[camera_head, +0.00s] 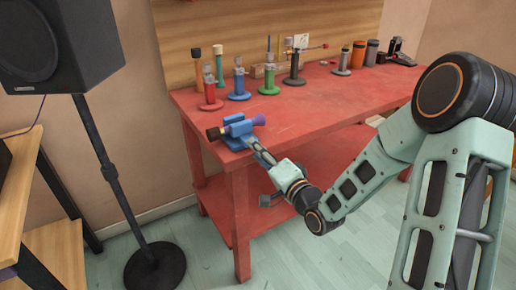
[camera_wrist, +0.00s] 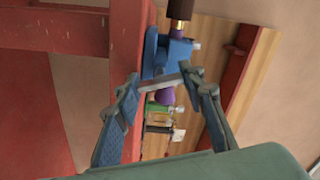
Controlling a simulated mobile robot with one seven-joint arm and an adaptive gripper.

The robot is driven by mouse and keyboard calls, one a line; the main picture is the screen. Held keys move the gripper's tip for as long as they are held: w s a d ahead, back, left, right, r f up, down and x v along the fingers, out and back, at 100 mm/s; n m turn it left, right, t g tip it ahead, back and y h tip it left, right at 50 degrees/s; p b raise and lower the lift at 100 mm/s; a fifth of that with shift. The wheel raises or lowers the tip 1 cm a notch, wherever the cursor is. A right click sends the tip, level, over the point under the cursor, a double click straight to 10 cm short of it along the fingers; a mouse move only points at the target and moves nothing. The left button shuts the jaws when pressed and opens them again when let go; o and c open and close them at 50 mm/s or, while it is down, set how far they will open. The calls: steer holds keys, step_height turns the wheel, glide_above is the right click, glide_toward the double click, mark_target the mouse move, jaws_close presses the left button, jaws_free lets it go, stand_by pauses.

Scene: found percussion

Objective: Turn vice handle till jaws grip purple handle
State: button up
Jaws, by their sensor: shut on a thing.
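The blue vice (camera_head: 236,134) stands at the near left corner of the red workbench; it also shows in the wrist view (camera_wrist: 152,58). A tool lies across it, its dark head (camera_head: 214,133) on the left and its purple handle (camera_head: 259,120) on the right. In the wrist view the purple handle (camera_wrist: 166,96) shows just below a grey bar, the vice handle (camera_wrist: 161,83). My gripper (camera_wrist: 162,82) is at the front of the vice, fingers spread across the bar's length and shut on its ends. The contact between jaws and purple handle is hidden.
Several coloured tools in round stands, including a red one (camera_head: 210,88) and a blue one (camera_head: 239,82), line the back of the workbench (camera_head: 300,116). A black speaker (camera_head: 62,40) on a stand is at left. The bench's middle is clear.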

steer(key=shift+m, duration=0.4)
steer(key=o, duration=1.2)
steer(key=shift+c, duration=0.2)
steer(key=v, duration=0.7)
steer(key=shift+s+d, duration=0.15)
steer(key=shift+s, duration=0.05)
